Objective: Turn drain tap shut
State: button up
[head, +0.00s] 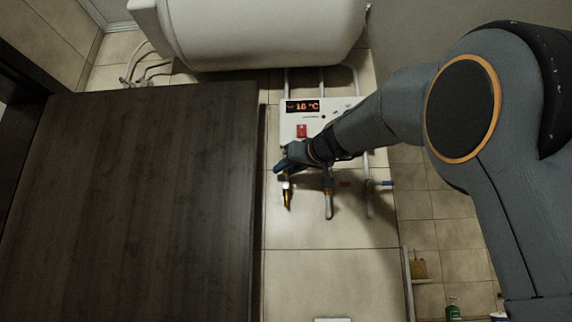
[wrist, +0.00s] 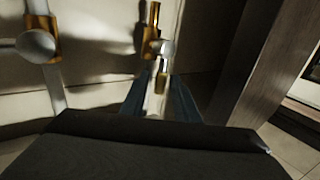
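The brass tap with a pale round body, likely the drain tap, shows in the head view (head: 287,196) just below my gripper (head: 284,166), on the tiled wall under the control panel. In the wrist view the tap (wrist: 161,48) stands upright in the middle. My gripper's two bluish fingers (wrist: 160,100) are spread to either side of the tap's lower brass end, with a visible gap between them. I cannot tell whether either finger touches it. The tap's handle is not clear in either view, and my gripper and wrist cover part of the pipework in the head view.
A white panel (head: 289,122) with a lit display and red switch is behind my arm, below a white tank (head: 260,35). Red (head: 345,184) and blue (head: 386,183) handles are to the right. A dark wooden panel (head: 130,200) fills the left. Another pipe fitting (wrist: 37,46) is close by.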

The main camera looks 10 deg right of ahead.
jog(key=shift+w, duration=0.25)
grip_shut()
